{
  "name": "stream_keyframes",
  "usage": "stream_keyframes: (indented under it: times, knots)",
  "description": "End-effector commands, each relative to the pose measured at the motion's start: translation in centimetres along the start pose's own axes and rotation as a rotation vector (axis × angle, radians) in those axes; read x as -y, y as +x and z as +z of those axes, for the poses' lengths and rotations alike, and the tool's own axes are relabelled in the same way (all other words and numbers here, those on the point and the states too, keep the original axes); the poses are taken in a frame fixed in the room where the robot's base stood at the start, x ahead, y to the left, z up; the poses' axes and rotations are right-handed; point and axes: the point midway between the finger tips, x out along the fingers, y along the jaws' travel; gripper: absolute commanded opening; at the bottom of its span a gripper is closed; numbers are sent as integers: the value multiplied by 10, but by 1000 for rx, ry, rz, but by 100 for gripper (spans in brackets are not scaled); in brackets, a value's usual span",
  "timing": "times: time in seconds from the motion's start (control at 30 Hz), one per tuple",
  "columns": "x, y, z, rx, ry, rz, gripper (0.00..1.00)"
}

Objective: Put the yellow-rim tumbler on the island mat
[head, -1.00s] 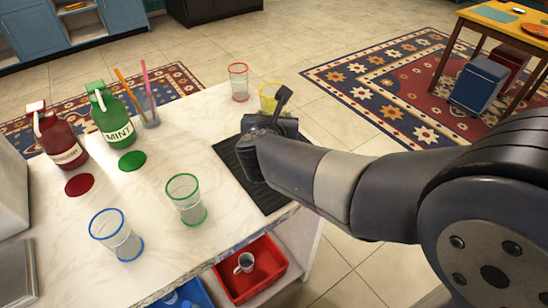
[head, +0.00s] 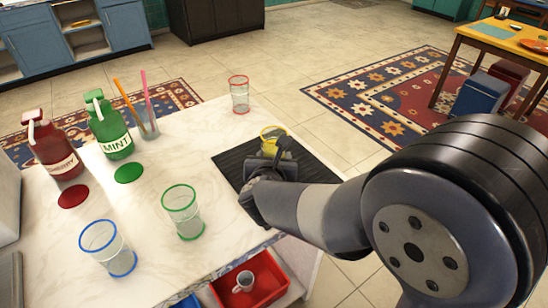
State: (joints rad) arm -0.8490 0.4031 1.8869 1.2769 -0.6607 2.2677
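The yellow-rim tumbler (head: 270,143) is clear glass and looks upright at the far part of the black ribbed island mat (head: 232,164). My gripper (head: 277,153) is at its near side, with a dark finger against the glass. It appears shut on the tumbler, as the two have moved together, though the wrist hides the other finger and the tumbler's lower part. I cannot tell whether the base touches the mat. My arm covers the mat's near right part.
A red-rim tumbler (head: 240,95) stands at the counter's far edge. Green-rim (head: 182,212) and blue-rim (head: 107,248) tumblers stand left of the mat. Red (head: 55,150) and green (head: 110,130) bottles and a straw cup (head: 147,124) are farther left. A red bin (head: 262,284) sits below.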

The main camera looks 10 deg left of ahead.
Motion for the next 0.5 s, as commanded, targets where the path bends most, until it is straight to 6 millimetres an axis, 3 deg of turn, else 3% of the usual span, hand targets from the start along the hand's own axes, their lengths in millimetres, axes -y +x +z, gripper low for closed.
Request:
stream_keyframes:
  times: [0.03, 0.07, 0.1, 0.3, 0.5]
  knots:
    - [0, 1, -3, 1, 0, 0, 26]
    - [0, 1, -2, 0, 0, 0, 51]
    - [0, 0, -1, 0, 0, 0, 54]
    - [0, 0, -1, 0, 0, 0, 70]
    - [0, 0, -1, 0, 0, 0, 71]
